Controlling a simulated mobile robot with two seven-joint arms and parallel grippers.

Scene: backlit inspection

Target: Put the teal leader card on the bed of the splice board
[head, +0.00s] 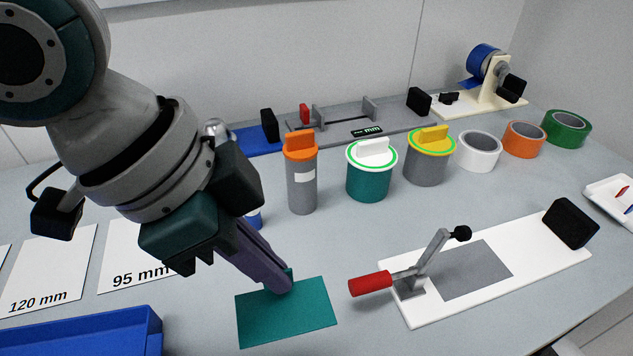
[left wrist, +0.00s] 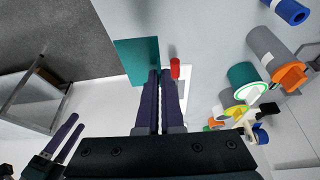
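The teal leader card (head: 287,316) is a flat rectangle low in the middle of the head view. My left gripper (head: 281,287) reaches down to its far edge, with its purple fingers nearly together on a small teal tab. The left wrist view shows the fingertips (left wrist: 160,72) at the card (left wrist: 137,58). Whether the card touches the table is unclear. The white splice board (head: 540,250) lies to the right, with a bare grey bed (head: 478,270), a red-handled lever (head: 370,284) and a black block. My right gripper (left wrist: 66,138) appears empty, its fingers apart.
A blue tray (head: 90,335) and white length cards (head: 50,265) lie to the left. Lidded canisters, one orange-topped (head: 300,180), and tape rolls (head: 478,150) stand behind. The lever stands at the board's left end, between card and bed. Some table is free before the canisters.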

